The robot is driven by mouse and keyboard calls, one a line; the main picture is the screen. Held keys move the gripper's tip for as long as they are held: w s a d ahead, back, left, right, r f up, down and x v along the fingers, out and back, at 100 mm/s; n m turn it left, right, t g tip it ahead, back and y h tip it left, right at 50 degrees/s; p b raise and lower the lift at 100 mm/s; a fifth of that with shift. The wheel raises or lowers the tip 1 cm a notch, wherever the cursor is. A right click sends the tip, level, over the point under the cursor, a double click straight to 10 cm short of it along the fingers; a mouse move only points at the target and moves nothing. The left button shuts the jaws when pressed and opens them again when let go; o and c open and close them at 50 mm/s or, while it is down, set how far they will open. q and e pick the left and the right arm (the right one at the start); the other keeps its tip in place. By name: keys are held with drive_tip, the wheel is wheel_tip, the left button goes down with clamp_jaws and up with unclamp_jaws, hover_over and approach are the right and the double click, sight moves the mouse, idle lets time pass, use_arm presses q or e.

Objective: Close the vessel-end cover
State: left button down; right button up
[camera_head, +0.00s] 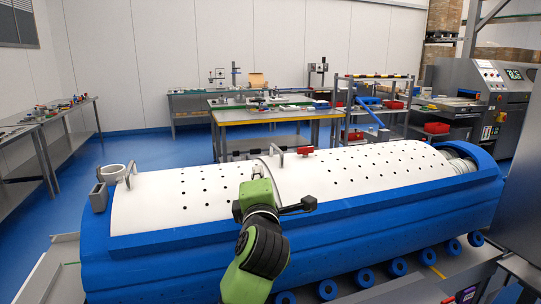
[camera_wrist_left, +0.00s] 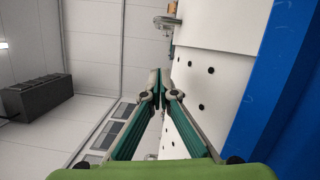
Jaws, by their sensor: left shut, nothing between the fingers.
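A long blue vessel (camera_head: 330,225) lies across the head view, topped by white curved perforated covers. One cover section (camera_head: 180,200) spans the left part and another (camera_head: 370,168) the right part; they meet near the middle, where a raised edge shows. I cannot tell which is the vessel-end cover. A grey handle (camera_head: 277,152) stands near the seam, and another handle (camera_head: 130,170) at the left end. My left gripper (camera_head: 258,168) is over the covers near the seam, shut and empty. In the left wrist view its fingers (camera_wrist_left: 160,92) meet beside a white perforated surface (camera_wrist_left: 210,85). My right gripper is out of view.
Metal parts (camera_head: 457,160) show at the right end. Workbenches (camera_head: 265,115) stand behind, with blue floor between. A grey machine (camera_head: 480,95) stands back right.

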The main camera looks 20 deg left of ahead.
sight(271, 167)
use_arm(q)
drive_tip(key=p+x, duration=0.1)
drive_tip(key=x, duration=0.7)
drive_tip(key=shift+w+a, duration=0.15)
drive_tip(key=shift+w, duration=0.05)
drive_tip(key=w+d, duration=0.2)
drive_tip(key=d, duration=0.1)
drive_tip(key=shift+d+r+p, duration=0.1)
drive_tip(key=shift+r+p, duration=0.25)
drive_tip(key=shift+r, duration=0.05)
drive_tip(key=shift+w, duration=0.1)
